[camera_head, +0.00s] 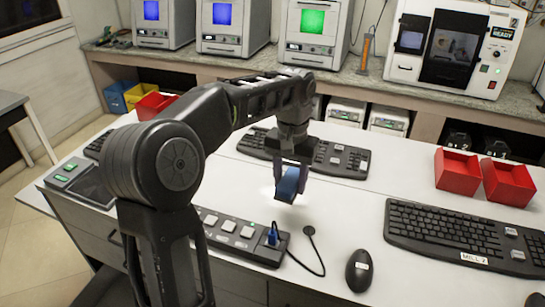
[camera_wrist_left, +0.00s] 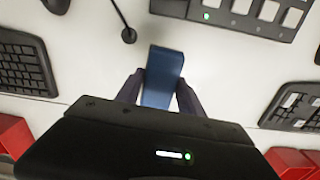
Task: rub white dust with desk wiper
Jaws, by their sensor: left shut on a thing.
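The desk wiper (camera_head: 287,187) is a blue block between the fingers of my left gripper (camera_head: 291,180). My left gripper is shut on it, low over the white desk (camera_head: 345,215). In the left wrist view the wiper (camera_wrist_left: 163,72) sticks out beyond the fingertips of the left gripper (camera_wrist_left: 161,92). I cannot tell whether its underside touches the desk. A faint brighter patch shows on the desk beside the wiper in the head view; white on white, I cannot be sure that it is the dust. My right gripper is not in view.
A grey button panel (camera_head: 240,235) with a blue plug and a black cable lies in front of the wiper. A keyboard (camera_head: 335,157) is behind it. A mouse (camera_head: 359,270), another keyboard (camera_head: 465,235) and red bins (camera_head: 458,172) are to the right.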

